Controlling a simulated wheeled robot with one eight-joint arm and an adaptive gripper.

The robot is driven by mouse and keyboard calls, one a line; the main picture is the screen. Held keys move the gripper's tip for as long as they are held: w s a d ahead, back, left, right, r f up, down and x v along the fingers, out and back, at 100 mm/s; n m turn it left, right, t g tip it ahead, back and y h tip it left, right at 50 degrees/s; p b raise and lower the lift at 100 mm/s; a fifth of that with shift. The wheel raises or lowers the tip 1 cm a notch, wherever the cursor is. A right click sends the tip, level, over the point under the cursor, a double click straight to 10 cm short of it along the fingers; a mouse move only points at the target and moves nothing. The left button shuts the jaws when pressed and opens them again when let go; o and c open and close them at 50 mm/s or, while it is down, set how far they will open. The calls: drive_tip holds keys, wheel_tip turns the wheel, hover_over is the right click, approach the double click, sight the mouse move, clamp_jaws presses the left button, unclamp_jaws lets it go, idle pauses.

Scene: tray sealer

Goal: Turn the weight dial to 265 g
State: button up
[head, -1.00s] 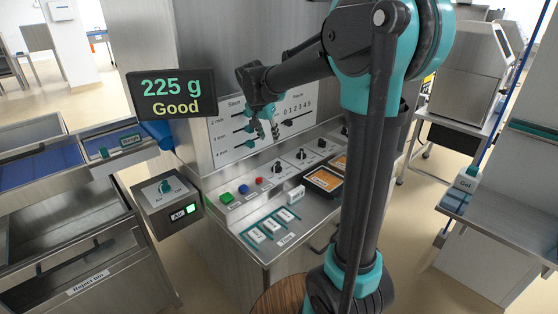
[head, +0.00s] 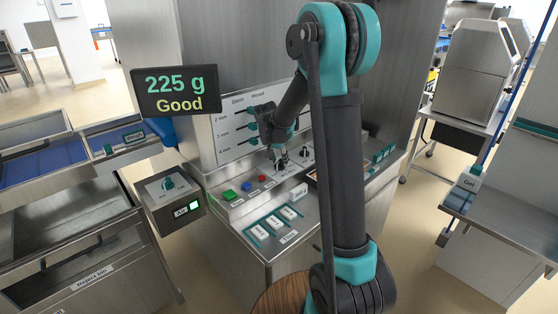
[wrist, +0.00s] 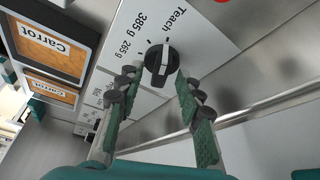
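The weight dial (wrist: 158,62) is a black round knob with a raised grip. The printed words "Teach", "385 g" and "265 g" stand around it in the wrist view; I cannot tell for sure which one its pointer faces. My gripper (wrist: 156,80) is open, with one green-padded finger on each side of the dial. I cannot tell whether the pads touch it. The display (head: 176,92) reads "225 g" and "Good".
Green (head: 229,195), blue (head: 244,188) and red buttons are to the left. The slider panel (head: 228,125) stands behind.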

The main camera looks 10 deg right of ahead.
drive_tip(key=shift+f, duration=0.15)
clamp_jaws()
